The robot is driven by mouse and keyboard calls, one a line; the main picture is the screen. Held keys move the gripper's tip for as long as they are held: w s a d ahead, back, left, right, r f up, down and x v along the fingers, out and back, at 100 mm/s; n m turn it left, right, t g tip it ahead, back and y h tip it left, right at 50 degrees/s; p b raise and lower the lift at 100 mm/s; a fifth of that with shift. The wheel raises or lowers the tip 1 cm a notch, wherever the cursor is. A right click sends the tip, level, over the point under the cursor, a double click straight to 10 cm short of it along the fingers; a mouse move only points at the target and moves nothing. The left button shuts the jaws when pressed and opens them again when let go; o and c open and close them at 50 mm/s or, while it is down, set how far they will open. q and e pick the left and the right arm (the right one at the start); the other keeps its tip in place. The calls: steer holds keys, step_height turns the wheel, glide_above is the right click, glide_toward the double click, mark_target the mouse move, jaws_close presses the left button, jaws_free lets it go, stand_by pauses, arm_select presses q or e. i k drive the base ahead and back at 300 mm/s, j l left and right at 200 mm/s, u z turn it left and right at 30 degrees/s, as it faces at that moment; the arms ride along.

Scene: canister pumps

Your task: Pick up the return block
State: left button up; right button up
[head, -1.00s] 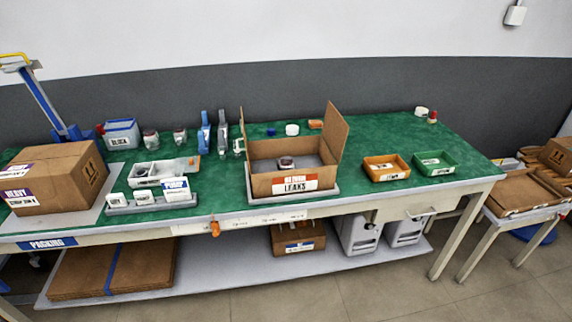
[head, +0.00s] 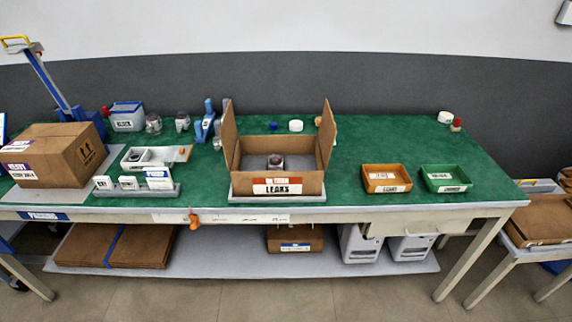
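I cannot tell for certain which thing is the return block. An open cardboard box (head: 288,187) with a red and white label reading "LEAKS" stands at the middle of the green table, its flaps up. A small pale piece with a dark red top (head: 276,161) sits inside it. A blue and grey bin (head: 127,117), its label hard to read, stands at the back left. Neither of my grippers shows in the head view.
The green table (head: 380,140) has free room behind the orange tray (head: 387,179) and green tray (head: 445,178). A closed carton (head: 57,152) is at left, beside a white tray (head: 154,158). Blue clamp-like tools (head: 206,122) stand at the back.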

mark_target(275, 161)
steer(key=i+l, duration=0.1)
steer(key=l, duration=1.05)
steer(key=i+l, duration=0.15)
steer(key=l, duration=0.4)
